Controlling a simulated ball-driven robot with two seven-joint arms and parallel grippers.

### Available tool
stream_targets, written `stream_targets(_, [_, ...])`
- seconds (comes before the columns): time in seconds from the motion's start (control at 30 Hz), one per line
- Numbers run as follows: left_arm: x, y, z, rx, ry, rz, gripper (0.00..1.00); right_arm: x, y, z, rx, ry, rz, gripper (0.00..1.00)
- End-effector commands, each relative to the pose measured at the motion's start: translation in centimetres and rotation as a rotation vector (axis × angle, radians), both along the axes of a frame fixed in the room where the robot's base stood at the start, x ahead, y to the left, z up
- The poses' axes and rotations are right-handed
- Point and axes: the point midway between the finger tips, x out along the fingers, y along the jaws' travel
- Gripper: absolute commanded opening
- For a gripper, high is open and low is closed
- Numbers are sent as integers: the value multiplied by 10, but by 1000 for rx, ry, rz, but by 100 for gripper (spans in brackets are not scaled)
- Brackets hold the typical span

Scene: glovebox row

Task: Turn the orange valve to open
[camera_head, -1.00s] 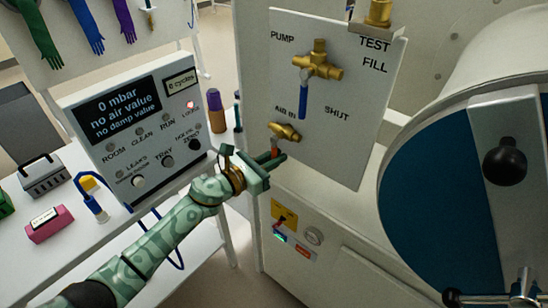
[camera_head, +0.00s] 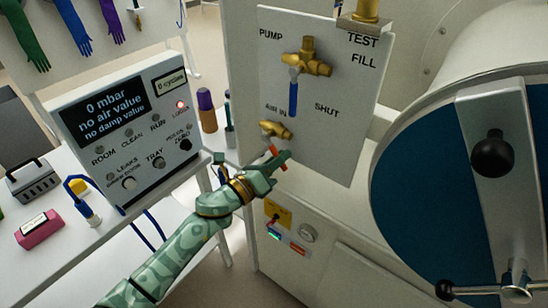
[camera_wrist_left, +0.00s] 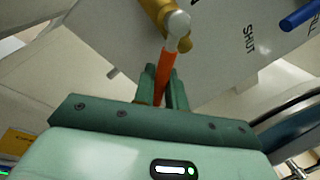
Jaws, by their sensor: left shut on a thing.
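The orange valve is a brass body (camera_head: 275,129) with an orange lever (camera_head: 276,152), low on the white panel by the "AIR IN" label. My left gripper (camera_head: 279,161) is shut on the orange lever, which slants down and to the right in the head view. In the left wrist view the orange lever (camera_wrist_left: 167,68) runs from the brass valve (camera_wrist_left: 163,18) down between my two green fingers (camera_wrist_left: 162,88). My right gripper is not in view.
A blue-handled brass valve (camera_head: 306,62) sits just above on the panel (camera_head: 345,140). A grey display box (camera_head: 130,130) stands close at the left. A large round blue door (camera_head: 430,190) with a black knob (camera_head: 492,157) is at the right.

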Motion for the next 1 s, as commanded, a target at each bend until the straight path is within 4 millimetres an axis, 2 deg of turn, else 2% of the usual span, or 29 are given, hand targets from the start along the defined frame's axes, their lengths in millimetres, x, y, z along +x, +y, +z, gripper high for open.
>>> stream_targets(0.6, [-11, -15, 31, -465, 339, 1, 0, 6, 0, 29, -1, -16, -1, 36])
stream_targets(1.0, [-12, -17, 43, -657, 480, 2, 0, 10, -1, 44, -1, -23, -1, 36])
